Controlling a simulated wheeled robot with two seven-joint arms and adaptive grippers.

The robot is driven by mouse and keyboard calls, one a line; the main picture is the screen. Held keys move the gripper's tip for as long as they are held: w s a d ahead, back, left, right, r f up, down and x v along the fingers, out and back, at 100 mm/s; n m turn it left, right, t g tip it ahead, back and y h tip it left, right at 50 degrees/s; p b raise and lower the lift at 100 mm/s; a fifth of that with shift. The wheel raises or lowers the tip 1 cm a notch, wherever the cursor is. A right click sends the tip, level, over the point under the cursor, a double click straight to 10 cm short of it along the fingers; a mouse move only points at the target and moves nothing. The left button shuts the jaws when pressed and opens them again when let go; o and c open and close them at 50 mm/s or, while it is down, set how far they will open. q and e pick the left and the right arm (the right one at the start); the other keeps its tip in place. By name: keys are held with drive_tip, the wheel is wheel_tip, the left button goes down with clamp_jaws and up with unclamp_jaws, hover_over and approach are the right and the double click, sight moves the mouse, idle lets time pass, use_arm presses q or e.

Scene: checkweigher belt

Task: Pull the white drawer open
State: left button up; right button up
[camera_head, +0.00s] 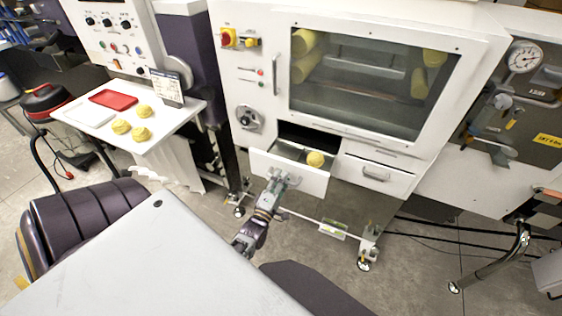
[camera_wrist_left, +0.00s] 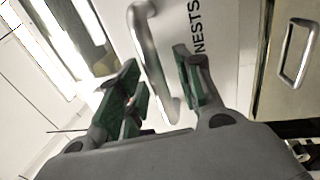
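The white drawer (camera_head: 290,172) stands partly pulled out at the lower left of the white machine, with a dark gap behind its front. A yellow pasta nest (camera_head: 315,159) lies inside it. My left gripper (camera_head: 281,178) is at the drawer front. In the left wrist view, its green-padded fingers (camera_wrist_left: 162,92) are spread to either side of the drawer's metal bar handle (camera_wrist_left: 152,55). Gaps show between the pads and the bar; whether either pad touches it is unclear. The white front beside the handle bears the letters "NESTS". My right gripper is in neither view.
A closed second drawer (camera_head: 375,174) with its own handle is to the right. A white side table (camera_head: 172,128) holds several yellow nests, a red tray (camera_head: 113,99) and a small sign. The floor in front of the drawer has some free room.

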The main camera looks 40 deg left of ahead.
use_arm(q)
drive_tip(key=shift+s, duration=0.1)
drive_tip(key=v, duration=1.1)
drive_tip(key=shift+s+f, duration=0.15)
drive_tip(key=shift+s, duration=0.25)
drive_tip(key=shift+d, duration=0.1)
idle(0.8)
